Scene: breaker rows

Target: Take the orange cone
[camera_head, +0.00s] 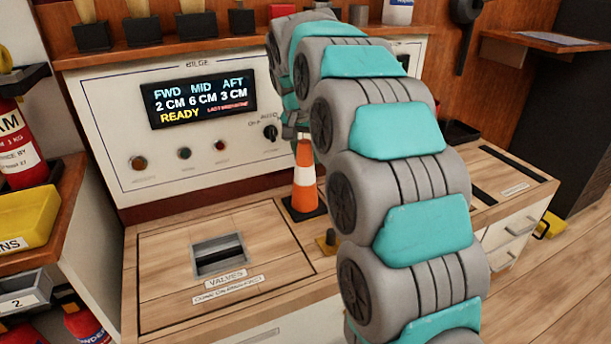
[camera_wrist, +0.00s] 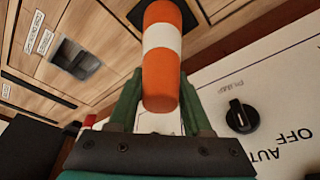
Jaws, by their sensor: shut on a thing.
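The orange cone (camera_head: 304,182) has a white band and a dark square base. It stands upright on the wooden counter in the head view, just left of my arm. In the wrist view the cone (camera_wrist: 161,62) fills the top middle, its tip toward my gripper. My gripper (camera_wrist: 160,100) has a green finger on each side of the cone's upper part and is shut on it. In the head view my arm hides most of my gripper. The cone's base appears to rest on the counter.
A bilge panel (camera_head: 120,120) with a lit display and knobs stands behind the cone. A black rotary knob (camera_wrist: 241,116) is close to my gripper. A recessed valve hatch handle (camera_head: 218,256) lies left of the cone.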

